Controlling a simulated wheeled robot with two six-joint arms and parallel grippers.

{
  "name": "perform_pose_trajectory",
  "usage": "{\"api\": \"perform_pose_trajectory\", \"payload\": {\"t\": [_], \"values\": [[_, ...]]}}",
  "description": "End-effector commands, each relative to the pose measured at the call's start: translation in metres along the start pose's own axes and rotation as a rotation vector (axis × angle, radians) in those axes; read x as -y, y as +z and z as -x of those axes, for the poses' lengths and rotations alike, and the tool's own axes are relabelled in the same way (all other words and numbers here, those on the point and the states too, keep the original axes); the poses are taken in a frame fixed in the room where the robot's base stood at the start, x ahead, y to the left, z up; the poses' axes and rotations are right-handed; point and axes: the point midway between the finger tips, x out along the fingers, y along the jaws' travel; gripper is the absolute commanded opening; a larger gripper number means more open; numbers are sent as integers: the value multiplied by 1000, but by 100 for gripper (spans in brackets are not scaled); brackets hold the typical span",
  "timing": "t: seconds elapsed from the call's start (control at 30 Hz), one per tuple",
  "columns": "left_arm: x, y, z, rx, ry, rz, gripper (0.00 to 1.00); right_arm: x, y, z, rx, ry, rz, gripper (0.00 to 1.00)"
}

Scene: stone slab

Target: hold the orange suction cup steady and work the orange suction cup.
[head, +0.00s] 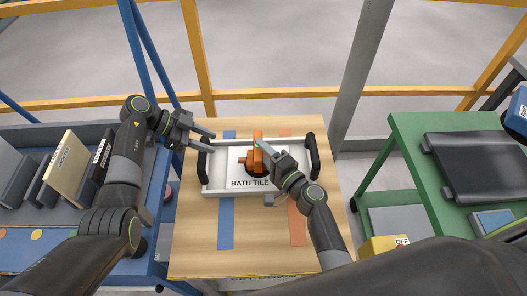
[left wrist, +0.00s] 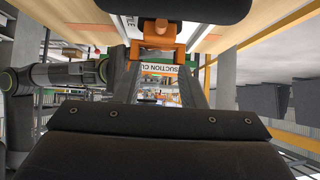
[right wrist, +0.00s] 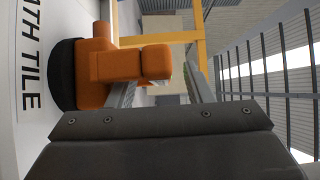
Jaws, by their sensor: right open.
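The orange suction cup (head: 257,150) stands near the middle of a framed white panel marked BATH TILE (head: 225,172). In the right wrist view the orange suction cup (right wrist: 97,70) shows a black rubber base, and its orange arm reaches between the fingers of my right gripper (right wrist: 160,88). My right gripper (head: 262,152) is open at the cup and partly hides it. My left gripper (head: 212,141) is open and empty, by the panel's upper left corner near the black left handle (head: 203,160). In the left wrist view the suction cup (left wrist: 156,42) lies beyond the spread fingers.
The panel lies on a wooden table (head: 192,235) with blue and orange strips. A blue bench with upright boards (head: 70,165) stands left. A green table (head: 410,130) with a black tray (head: 475,160) stands right. A grey post (head: 358,80) and yellow rails rise behind.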

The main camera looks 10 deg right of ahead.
Motion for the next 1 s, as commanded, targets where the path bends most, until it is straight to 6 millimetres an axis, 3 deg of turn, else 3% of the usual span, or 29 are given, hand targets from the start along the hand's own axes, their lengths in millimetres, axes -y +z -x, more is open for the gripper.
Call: {"api": "perform_pose_trajectory", "payload": {"t": [0.17, 0.53, 0.6, 0.63, 0.8, 1.0], "values": [[0, 0, 0, 0, 0, 0, 36, 0, 0, 0, 0, 0, 0, 46], [0, 0, 0, 0, 0, 0, 36, 0, 0, 0, 0, 0, 0, 0], [0, 0, 0, 0, 0, 0, 36, 0, 0, 0, 0, 0, 0, 0], [0, 0, 0, 0, 0, 0, 36, 0, 0, 0, 0, 0, 0, 19], [0, 0, 0, 0, 0, 0, 36, 0, 0, 0, 0, 1, 0, 0], [0, 0, 0, 0, 0, 0, 36, -1, 0, 1, 0, 1, 0, 0]]}}
